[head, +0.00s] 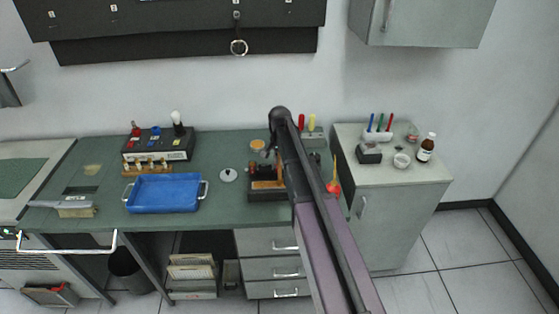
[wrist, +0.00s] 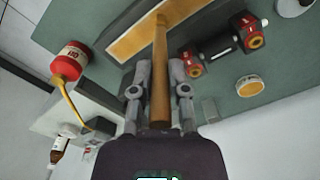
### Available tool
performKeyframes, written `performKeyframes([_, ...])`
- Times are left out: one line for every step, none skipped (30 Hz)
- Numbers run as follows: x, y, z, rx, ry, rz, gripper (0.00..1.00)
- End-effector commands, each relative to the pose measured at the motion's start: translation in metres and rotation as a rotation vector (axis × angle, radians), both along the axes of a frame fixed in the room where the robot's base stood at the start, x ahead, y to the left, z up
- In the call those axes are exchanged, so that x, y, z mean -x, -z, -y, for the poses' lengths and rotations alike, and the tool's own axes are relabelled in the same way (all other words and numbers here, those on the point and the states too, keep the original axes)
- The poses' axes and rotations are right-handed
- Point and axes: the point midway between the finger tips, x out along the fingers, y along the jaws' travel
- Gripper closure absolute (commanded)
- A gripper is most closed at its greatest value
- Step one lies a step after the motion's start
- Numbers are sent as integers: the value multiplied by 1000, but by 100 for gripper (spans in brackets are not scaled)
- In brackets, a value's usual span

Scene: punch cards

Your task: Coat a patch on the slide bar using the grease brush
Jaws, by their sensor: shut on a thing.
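My gripper (wrist: 160,70) is shut on the wooden handle of the grease brush (wrist: 160,45), which extends away from the fingers. The brush's far end overlaps a tan, orange-edged board (wrist: 124,43); I cannot tell whether they touch, and the bristles are not clear. The slide bar (wrist: 221,46) is a dark cylinder between two red end blocks with orange rings, right of the brush and apart from it. In the head view the slide bar unit (head: 266,172) sits on the bench left of my arm. A round yellow tin (wrist: 250,85) stands near the bar.
A red oil can (wrist: 68,63) with a yellow spout stands left in the wrist view. In the head view, a blue tray (head: 163,194) and a black switch box (head: 158,144) lie left. A grey cabinet (head: 392,175) with a brown bottle (head: 426,148) stands right.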

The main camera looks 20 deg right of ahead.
Motion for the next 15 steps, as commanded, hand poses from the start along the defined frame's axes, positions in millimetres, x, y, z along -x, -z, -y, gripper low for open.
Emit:
performKeyframes([0,0,0,0,0,0,100])
performKeyframes([0,0,-1,0,0,0,100])
performKeyframes([0,0,-2,0,0,0,100])
performKeyframes([-1,0,-3,0,-1,0,100])
performKeyframes([-1,0,-4,0,-1,0,100])
performKeyframes([-1,0,-6,0,-1,0,100])
performKeyframes([-2,0,-7,0,-1,0,100])
performKeyframes([-2,0,-9,0,-1,0,100])
performKeyframes([-3,0,-12,0,-1,0,100])
performKeyframes([-3,0,-13,0,-1,0,100])
performKeyframes([-4,1,-15,0,-1,0,100])
performKeyframes([-4,1,-18,0,-1,0,100])
performKeyframes([-5,1,-19,0,-1,0,100])
performKeyframes([-5,1,-21,0,-1,0,100])
performKeyframes([-6,1,-24,0,-1,0,100])
